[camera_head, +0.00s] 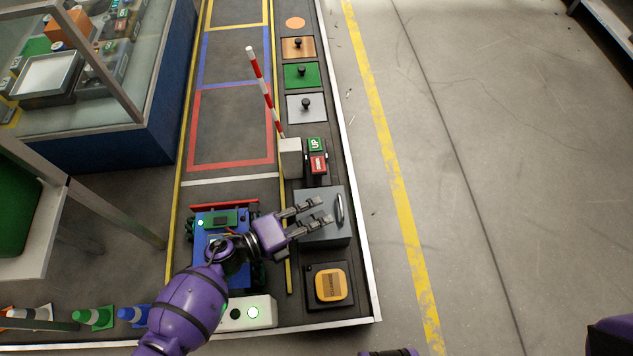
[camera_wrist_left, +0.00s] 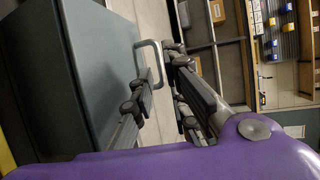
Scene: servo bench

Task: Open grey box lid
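The grey box (camera_head: 327,236) stands on the bench in the head view, and its lid looks shut. A bar handle (camera_head: 340,208) is at the right part of its top. My left gripper (camera_head: 322,212) reaches over the box from the left with its fingers spread and its tips just short of the handle. In the left wrist view the grey box (camera_wrist_left: 105,60) fills the left side. The light handle (camera_wrist_left: 152,62) shows near the fingertips of my left gripper (camera_wrist_left: 160,75); I cannot tell whether they touch. My right gripper is out of view.
A black base with an orange-yellow button (camera_head: 331,286) lies in front of the box. Red and green buttons (camera_head: 317,155) and a striped pole (camera_head: 264,90) stand behind it. A blue wheeled vehicle (camera_head: 215,235) is under my left arm. Floor right of the bench is clear.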

